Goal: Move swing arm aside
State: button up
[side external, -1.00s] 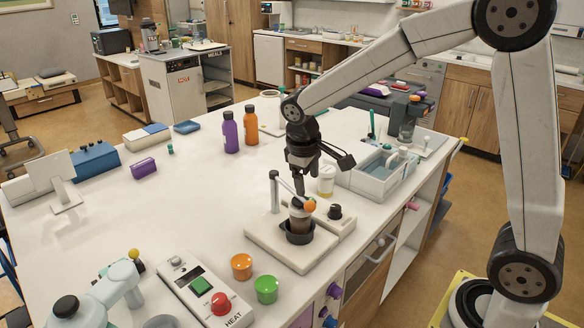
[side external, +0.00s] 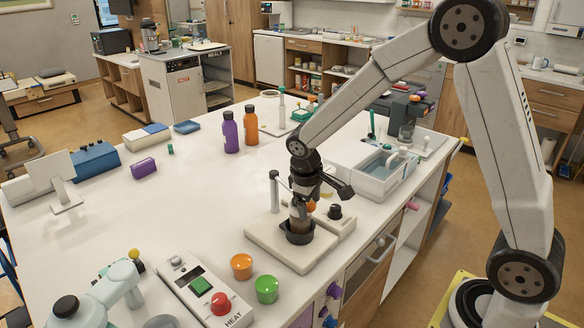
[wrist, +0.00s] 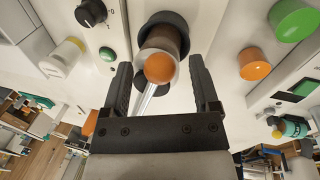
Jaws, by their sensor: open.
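The swing arm is a thin silver rod (wrist: 148,97) with an orange ball (wrist: 160,68) at its end. It reaches from a grey post (side external: 275,190) on a white base plate (side external: 266,246) across a brown jar (wrist: 172,40) seated in a black cup (side external: 299,238). My gripper (wrist: 160,72) is open. In the wrist view the ball shows between its two fingertips, with a gap on each side. In the side view my gripper (side external: 304,200) is low over the jar and hides most of the rod and part of the ball.
A box with a black knob (side external: 335,212) adjoins the plate at right, with a white jar behind it. Orange (side external: 242,266) and green (side external: 267,289) cups and a heater panel (side external: 208,292) stand in front. A white tray (side external: 372,175) lies behind right.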

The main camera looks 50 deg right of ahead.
jog(key=shift+c, duration=0.2)
grip_shut()
dwell(1.3)
